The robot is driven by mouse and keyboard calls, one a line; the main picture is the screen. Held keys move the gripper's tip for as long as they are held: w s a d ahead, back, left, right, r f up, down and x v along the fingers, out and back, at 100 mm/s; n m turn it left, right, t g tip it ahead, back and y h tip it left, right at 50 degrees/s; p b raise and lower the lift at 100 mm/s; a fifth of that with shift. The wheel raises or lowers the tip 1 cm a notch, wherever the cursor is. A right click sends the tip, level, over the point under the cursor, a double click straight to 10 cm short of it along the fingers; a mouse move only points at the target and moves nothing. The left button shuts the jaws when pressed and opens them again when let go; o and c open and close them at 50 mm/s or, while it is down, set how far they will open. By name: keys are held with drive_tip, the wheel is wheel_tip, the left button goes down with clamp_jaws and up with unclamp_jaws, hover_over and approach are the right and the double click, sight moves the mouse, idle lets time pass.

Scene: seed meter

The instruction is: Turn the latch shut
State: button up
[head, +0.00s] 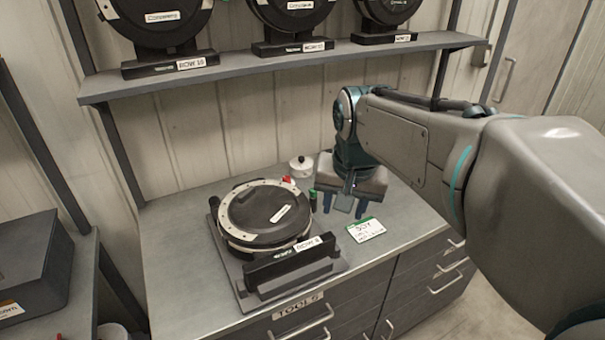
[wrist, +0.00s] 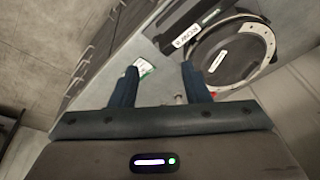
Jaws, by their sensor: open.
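The seed meter (head: 262,228) lies flat on a dark stand on the metal bench, with a black lid inside a cream ring. It also shows at the upper right of the wrist view (wrist: 222,62). A small red part (head: 288,180), possibly the latch, sits on the ring's far right edge; I cannot tell its turn angle. My gripper (head: 345,206) is open and empty, pointing down over the bench to the right of the meter, apart from it. Its two blue fingers also show in the wrist view (wrist: 160,85). The red part is not clear in the wrist view.
A white lidded pot (head: 301,166) stands behind. A SOY card (head: 366,229) lies in front of my gripper. A shelf (head: 240,66) with more meters hangs above. A dark box (head: 30,262) is at left.

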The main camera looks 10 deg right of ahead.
drive_tip(key=w+f+m+g, duration=0.15)
drive_tip(key=w+m, duration=0.45)
drive_tip(key=w, duration=0.8)
drive_tip(key=w+f+m+g, duration=0.15)
drive_tip(key=w+m, duration=0.45)
drive_tip(key=w, duration=0.7)
wheel_tip(320, 180, down, 14)
drive_tip(key=shift+f+p, duration=0.1)
drive_tip(key=shift+p, duration=0.3)
clamp_jaws()
